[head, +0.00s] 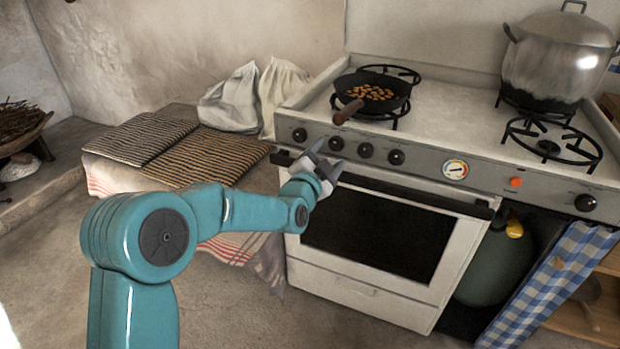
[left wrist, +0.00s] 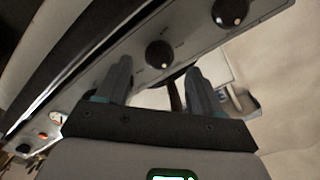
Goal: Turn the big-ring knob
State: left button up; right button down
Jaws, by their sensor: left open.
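A stove front panel carries a row of round black knobs: the far left knob (head: 299,135), the second knob (head: 336,143), the third knob (head: 365,150) and the fourth knob (head: 396,157). Another knob (head: 585,203) is at the far right. Any markings are too small to tell which is the big-ring knob. My left gripper (head: 326,161) is open in front of the panel, just below the second knob. In the left wrist view, a black knob (left wrist: 160,53) shows beyond and between the fingertips (left wrist: 160,68), seemingly apart from them. My right gripper is out of view.
A pan of brown pieces (head: 371,92) sits on the left burner, its handle (head: 347,112) toward the front. A large pot (head: 556,62) stands back right. A gauge (head: 455,170) and orange button (head: 515,182) share the panel. The dark oven handle (head: 430,192) runs below.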

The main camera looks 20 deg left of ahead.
pick_arm(q)
jog(key=s, duration=1.1)
jog(key=shift+s+a, duration=0.2)
jog(key=shift+s, duration=0.2)
